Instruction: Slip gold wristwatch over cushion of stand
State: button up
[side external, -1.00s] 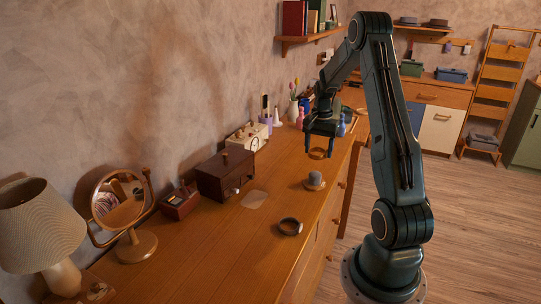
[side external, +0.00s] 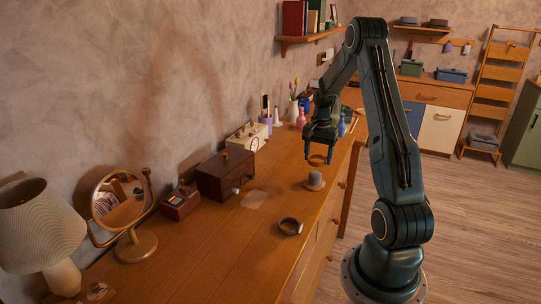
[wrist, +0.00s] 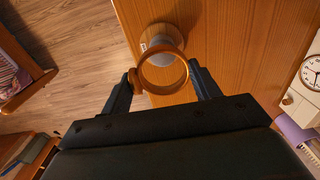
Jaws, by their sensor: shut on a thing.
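My gripper (side external: 319,153) points down above the dresser and is shut on the gold wristwatch (side external: 317,161). The watch is a closed ring hanging between the fingertips, and it also shows in the wrist view (wrist: 187,82). The stand (side external: 314,182) has a round wooden base and an upright grey cushion. It is just below the watch in the side view, apart from it. In the wrist view the grey cushion (wrist: 160,41) shows through and beyond the upper part of the ring, which hides some of it.
A second, dark watch (side external: 290,226) lies on the dresser top (side external: 225,245) in front of the stand. A dark wooden box (side external: 224,174) and a round mirror (side external: 120,202) stand along the wall. Small bottles (side external: 301,118) stand behind my gripper. Bare wood surrounds the stand.

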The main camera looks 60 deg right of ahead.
aim_at(316, 173)
jog(key=shift+f, duration=1.4)
jog(key=shift+f, duration=2.75)
dwell(1.1)
jog(key=o, duration=1.1)
jog(key=shift+r, duration=0.1)
notch_tip(316, 173, up, 14)
jog(key=shift+f, duration=0.15)
